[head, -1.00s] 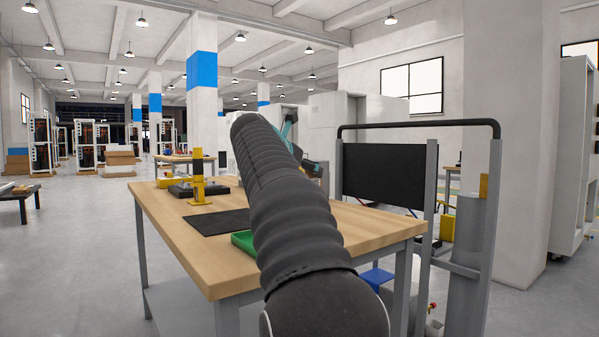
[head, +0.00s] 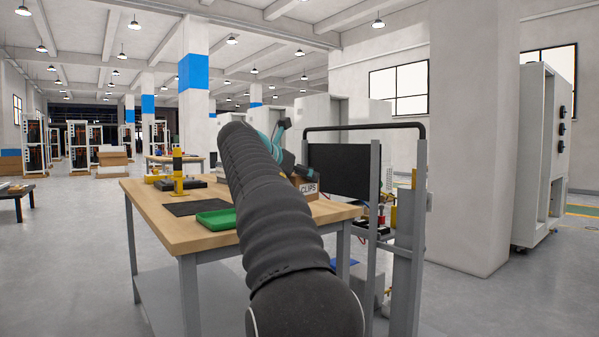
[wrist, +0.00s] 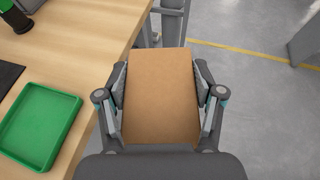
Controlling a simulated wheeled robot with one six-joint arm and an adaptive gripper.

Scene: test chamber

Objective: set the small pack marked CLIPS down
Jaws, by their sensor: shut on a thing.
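The small pack is a brown box (wrist: 160,98), seen in the wrist view between the two fingers of my gripper (wrist: 160,76). My gripper is shut on its sides. In the head view the pack (head: 308,188) shows its CLIPS label, partly hidden behind my dark arm. In the wrist view the pack appears over the floor, just right of the wooden table's edge (wrist: 98,75). I cannot tell its height from these views. The wooden table (head: 150,205) also shows in the head view.
A green tray (head: 216,219) lies on the table near its front edge, with a black mat (head: 193,207) behind it. A yellow-and-black post (head: 178,175) stands farther back. A grey metal frame (head: 408,230) and a dark screen (head: 345,171) stand right of the table.

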